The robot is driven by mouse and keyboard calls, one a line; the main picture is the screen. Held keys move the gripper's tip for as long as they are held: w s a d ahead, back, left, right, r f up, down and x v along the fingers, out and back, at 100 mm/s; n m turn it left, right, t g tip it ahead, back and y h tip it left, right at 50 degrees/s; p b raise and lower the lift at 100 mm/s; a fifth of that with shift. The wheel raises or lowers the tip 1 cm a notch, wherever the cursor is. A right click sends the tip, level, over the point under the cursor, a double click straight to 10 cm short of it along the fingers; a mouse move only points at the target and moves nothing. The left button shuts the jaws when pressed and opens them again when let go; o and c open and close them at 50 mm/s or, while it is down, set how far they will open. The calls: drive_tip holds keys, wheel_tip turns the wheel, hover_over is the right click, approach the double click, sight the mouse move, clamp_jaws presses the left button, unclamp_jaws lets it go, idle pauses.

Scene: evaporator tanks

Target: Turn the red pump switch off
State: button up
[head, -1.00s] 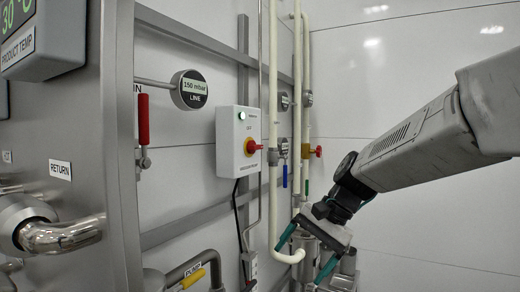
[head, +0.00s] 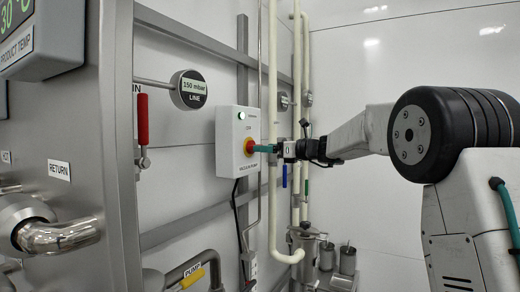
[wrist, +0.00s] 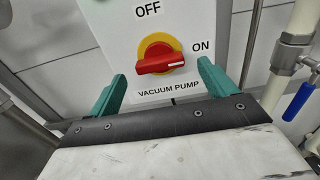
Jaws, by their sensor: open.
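The red pump switch (wrist: 160,62) is a rotary knob on a yellow disc, on a white box (head: 227,130) labelled VACUUM PUMP. In the wrist view its handle lies roughly level, with a pale mark at its right end, toward ON; OFF is printed above it. In the head view my gripper (head: 262,148) reaches the box front from the right and partly covers the knob.
Cream vertical pipes (head: 273,200) stand close right of the box. A blue-handled valve (wrist: 296,101) is at the right. A red-handled valve (head: 143,120) and a LINE gauge (head: 189,89) are left of the box. A black cable hangs below it.

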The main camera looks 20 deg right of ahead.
drive_tip(key=shift+x, duration=1.7)
drive_tip(key=c, duration=1)
drive_tip(key=shift+n, duration=0.4)
drive_tip(key=n, duration=1.7)
